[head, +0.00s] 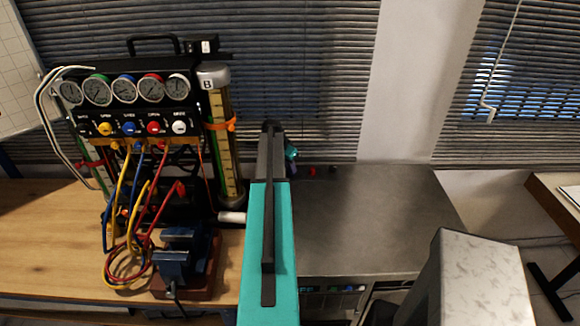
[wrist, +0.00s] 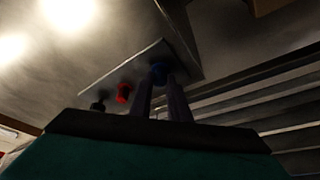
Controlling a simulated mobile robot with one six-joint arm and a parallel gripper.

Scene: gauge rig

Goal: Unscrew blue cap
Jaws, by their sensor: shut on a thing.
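The blue cap (wrist: 159,71) shows in the wrist view at the tips of my gripper (wrist: 161,80). The two fingers are shut on it, one at each side. A red cap (wrist: 124,93) and a black cap (wrist: 98,106) stand in a row to its left, apart from the fingers. In the head view the red cap (head: 312,171) is a small spot at the back of the grey metal bench. Whether the cap has turned cannot be told.
The grey metal bench (head: 390,215) is mostly clear. At left, a wooden bench (head: 40,225) bears a gauge rig (head: 125,105) with coloured hoses and a blue vise (head: 183,258). Window blinds (head: 310,80) hang behind. A pale marbled block (head: 483,280) is at front right.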

